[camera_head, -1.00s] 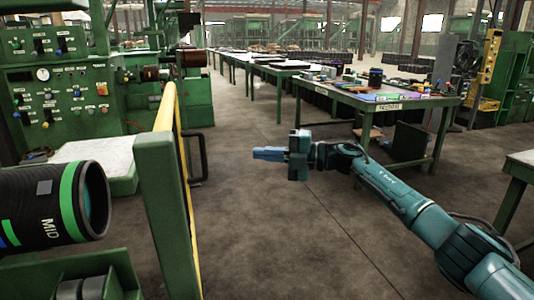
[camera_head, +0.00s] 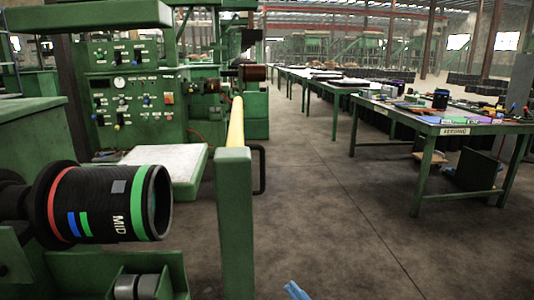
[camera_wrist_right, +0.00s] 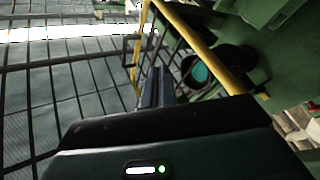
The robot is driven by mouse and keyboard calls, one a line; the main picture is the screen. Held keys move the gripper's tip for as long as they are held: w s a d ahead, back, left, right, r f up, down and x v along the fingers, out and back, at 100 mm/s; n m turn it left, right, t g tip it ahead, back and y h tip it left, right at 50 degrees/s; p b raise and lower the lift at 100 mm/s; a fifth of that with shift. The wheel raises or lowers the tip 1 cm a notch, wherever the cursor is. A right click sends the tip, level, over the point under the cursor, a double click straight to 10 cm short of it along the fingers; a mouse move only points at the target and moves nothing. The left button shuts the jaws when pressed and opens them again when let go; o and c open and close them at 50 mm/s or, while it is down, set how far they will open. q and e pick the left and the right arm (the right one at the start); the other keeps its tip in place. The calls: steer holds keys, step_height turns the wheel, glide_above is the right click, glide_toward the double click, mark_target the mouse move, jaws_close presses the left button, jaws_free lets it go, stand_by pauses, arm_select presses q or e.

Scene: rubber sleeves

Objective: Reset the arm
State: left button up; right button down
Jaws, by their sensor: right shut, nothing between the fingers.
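My right gripper (camera_head: 296,291) shows only as blue fingertips at the bottom edge of the head view; the rest of that arm is out of frame. In the right wrist view its fingers (camera_wrist_right: 157,88) are together and empty, over the floor beside the yellow rail. My left gripper is in neither view. A black sleeve marked MID (camera_head: 108,204), with red, blue and green bands, lies horizontally on a green machine at the left. A dark cylinder with a teal opening (camera_wrist_right: 200,72) shows right of the fingers in the wrist view.
A green post (camera_head: 235,220) with a yellow rail (camera_head: 236,123) stands between the machine and the open floor. A control panel (camera_head: 135,95) is behind. A green table (camera_head: 440,131) with tools and parts stands at the right. The floor (camera_head: 350,220) between is clear.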

steer(key=s+d+f+m+g+h, duration=0.1)
steer(key=s+d+f+m+h, duration=0.1)
steer(key=s+d+m+h, duration=0.3)
steer(key=s+d+f+m+g+h, duration=0.1)
steer(key=s+f+m, duration=0.15)
steer(key=s, duration=0.55)
steer(key=s+d+f+m+h, duration=0.1)
steer(key=s+d+m+h, duration=0.25)
steer(key=s+m, duration=0.2)
arm_select(q)
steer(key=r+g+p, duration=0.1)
steer(key=p, duration=0.5)
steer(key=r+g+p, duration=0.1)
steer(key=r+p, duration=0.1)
steer(key=p, duration=0.4)
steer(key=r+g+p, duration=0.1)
steer(key=p, duration=0.5)
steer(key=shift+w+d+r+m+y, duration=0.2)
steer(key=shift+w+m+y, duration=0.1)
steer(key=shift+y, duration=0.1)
arm_select(e)
steer(key=r+g, duration=0.1)
steer(key=r+n+g, duration=0.1)
steer(key=a+r+g, duration=0.1)
steer(key=r, duration=0.1)
steer(key=shift+w+a+n+g+h, duration=0.1)
steer(key=shift+w+n+g+h, duration=0.2)
steer(key=shift+n+h, duration=0.1)
